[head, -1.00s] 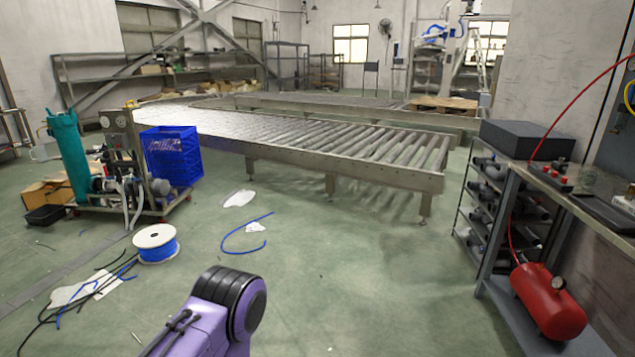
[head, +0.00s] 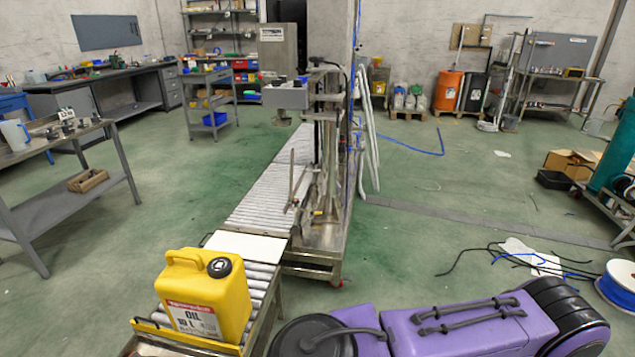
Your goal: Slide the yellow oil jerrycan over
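The yellow oil jerrycan (head: 207,292) stands upright at the bottom left of the middle in the head view. It has a black cap, a handle on top and a white and red label reading OIL. It rests on the near end of a roller conveyor (head: 262,275). A flat white plate (head: 248,246) lies across the conveyor just behind the can. Neither gripper shows in the head view. A purple link of my own arm crosses the bottom right, apart from the can.
A filling machine (head: 325,150) stands beside the rollers beyond the plate. A low yellow bar (head: 187,338) runs along the can's near side. A grey bench (head: 60,160) stands at the left. A blue cable reel (head: 620,283) and loose cables lie on the floor at right.

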